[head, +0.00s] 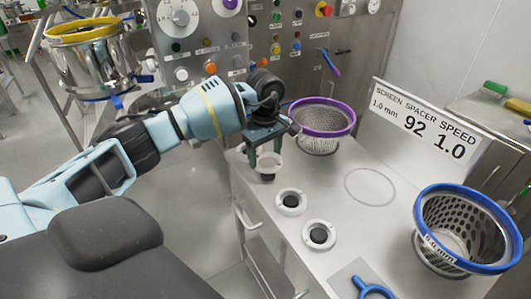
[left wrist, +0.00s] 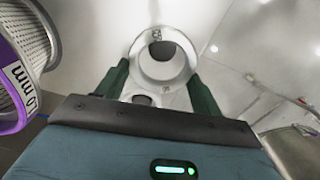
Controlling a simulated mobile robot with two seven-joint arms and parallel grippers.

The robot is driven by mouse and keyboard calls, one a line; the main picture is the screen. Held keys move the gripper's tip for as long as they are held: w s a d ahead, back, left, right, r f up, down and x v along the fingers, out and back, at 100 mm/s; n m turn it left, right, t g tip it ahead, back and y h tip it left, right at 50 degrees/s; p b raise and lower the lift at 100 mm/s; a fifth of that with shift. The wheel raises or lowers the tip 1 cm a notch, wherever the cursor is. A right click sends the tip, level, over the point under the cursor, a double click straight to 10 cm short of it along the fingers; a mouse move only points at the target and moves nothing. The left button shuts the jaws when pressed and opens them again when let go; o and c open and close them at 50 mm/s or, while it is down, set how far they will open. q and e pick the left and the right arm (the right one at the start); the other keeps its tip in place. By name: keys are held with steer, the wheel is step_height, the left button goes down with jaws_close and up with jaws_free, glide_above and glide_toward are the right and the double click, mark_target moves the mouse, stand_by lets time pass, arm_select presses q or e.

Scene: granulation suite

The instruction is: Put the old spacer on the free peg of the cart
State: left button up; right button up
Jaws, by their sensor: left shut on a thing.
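My left gripper (head: 265,152) is shut on a pale ring-shaped spacer (head: 268,160) at the near-left corner of the cart top (head: 345,215). In the left wrist view the spacer (left wrist: 146,70) sits between the two green fingers (left wrist: 162,85), with small dark marks on its rim that I cannot read surely. A dark round thing shows just under the spacer in the head view; I cannot tell whether the spacer is around it or above it. Two more white rings with dark centres, one (head: 291,210) nearer the gripper and one (head: 319,246) farther right, sit on the cart. My right gripper is out of view.
A purple-rimmed screen basket (head: 322,118) stands close behind my left gripper. A blue-rimmed basket (head: 468,225) stands at the right, near a sign (head: 425,125) reading 1.0 mm, 92, 1.0. A blue-handled tool (head: 372,288) lies at the front. The cart's middle is clear.

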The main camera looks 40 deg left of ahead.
mark_target(265, 164)
arm_select(q)
steer(key=shift+f, duration=0.15)
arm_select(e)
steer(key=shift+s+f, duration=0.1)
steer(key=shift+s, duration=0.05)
arm_select(q)
steer(key=shift+f+b, duration=0.5)
steer(key=shift+f, duration=0.45)
steer(key=shift+f+b, duration=0.3)
steer(key=shift+f, duration=0.75)
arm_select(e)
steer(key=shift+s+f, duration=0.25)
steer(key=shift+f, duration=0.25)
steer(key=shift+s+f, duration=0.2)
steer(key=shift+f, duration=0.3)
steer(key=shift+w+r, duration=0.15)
arm_select(q)
steer(key=o, duration=1.1)
